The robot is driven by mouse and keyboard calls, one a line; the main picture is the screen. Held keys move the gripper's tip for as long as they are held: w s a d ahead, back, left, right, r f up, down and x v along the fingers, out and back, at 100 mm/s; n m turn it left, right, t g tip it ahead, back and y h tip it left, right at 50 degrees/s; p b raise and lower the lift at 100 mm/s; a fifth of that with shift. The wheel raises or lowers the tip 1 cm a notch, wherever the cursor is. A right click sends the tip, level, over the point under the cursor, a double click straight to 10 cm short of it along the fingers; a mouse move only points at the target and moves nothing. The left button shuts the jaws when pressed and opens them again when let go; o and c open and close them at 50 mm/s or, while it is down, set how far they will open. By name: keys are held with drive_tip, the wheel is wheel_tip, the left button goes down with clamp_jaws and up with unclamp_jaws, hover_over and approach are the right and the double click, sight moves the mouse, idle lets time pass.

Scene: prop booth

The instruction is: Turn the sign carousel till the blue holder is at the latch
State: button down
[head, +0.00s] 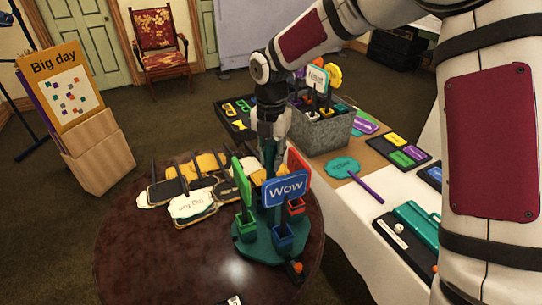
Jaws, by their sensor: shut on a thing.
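The sign carousel has a teal round base (246,249) on the dark round table. The blue holder (284,241) is on its front side and carries the blue "Wow" sign (285,189). A green holder (245,224) with a green sign (241,183) is at the left. A red holder (296,207) with a red sign (299,168) is at the right rear. The latch (296,271), dark with an orange knob, is at the base's front right edge, close to the blue holder; exact alignment is unclear. My gripper (269,150) is shut on the carousel's central post, its fingertips partly hidden by the signs.
A grey metal bin (322,132) of props stands behind right. The table's front left is clear.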

drive_tip(key=shift+n, duration=0.4)
idle(0.3)
drive_tip(key=c, duration=1.3)
unclamp_jaws()
drive_tip(key=shift+c, duration=0.2)
drive_tip(key=shift+r, duration=0.15)
wheel_tip(320, 180, up, 11)
drive_tip(key=shift+r, duration=0.4)
